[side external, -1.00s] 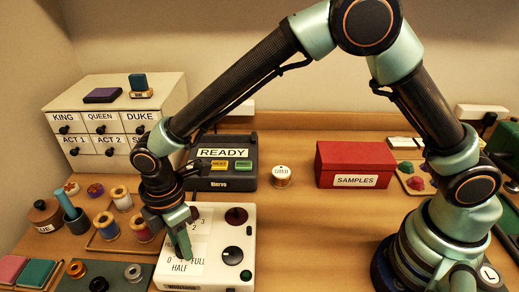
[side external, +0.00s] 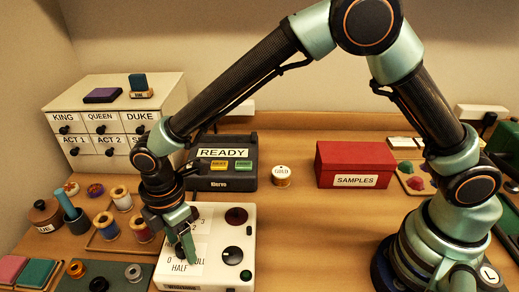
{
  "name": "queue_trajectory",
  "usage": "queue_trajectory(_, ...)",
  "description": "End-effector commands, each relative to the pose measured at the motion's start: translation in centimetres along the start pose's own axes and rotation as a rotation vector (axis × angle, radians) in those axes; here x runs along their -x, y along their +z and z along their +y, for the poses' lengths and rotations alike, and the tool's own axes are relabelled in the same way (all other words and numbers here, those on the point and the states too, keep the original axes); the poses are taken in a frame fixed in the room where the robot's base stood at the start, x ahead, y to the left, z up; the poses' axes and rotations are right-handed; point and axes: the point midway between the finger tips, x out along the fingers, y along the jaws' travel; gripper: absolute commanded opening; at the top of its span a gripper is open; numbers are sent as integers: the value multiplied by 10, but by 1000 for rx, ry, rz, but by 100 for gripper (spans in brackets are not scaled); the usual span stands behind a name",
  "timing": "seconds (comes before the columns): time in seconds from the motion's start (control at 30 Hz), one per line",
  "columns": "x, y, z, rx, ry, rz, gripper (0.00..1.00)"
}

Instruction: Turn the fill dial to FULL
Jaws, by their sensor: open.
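The white machine (side external: 215,282) lies at the front of the table. Its left label carries 0, HALF and FULL, with the F of FULL now covered by my gripper (side external: 190,256). My gripper points down over this label, among these marks, with its jaws open. The fill dial itself is hidden behind the fingers, so I cannot tell where it points or whether the fingers touch it.
A dark device (side external: 222,173) reading READY stands behind the machine, with a gold-topped pot (side external: 281,176) and a red SAMPLES box (side external: 354,165) to its right. Thread spools (side external: 141,229) stand at left near a drawer cabinet (side external: 160,97). The table right of the machine is clear.

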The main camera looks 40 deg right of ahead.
Motion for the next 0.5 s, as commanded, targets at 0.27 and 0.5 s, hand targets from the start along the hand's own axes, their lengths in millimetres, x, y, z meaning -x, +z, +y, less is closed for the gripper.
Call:
queue_trajectory(0.27, 34, -1, 1, 0, 5, 4, 65)
queue_trajectory(0.5, 83, -1, 1, 0, 5, 4, 65)
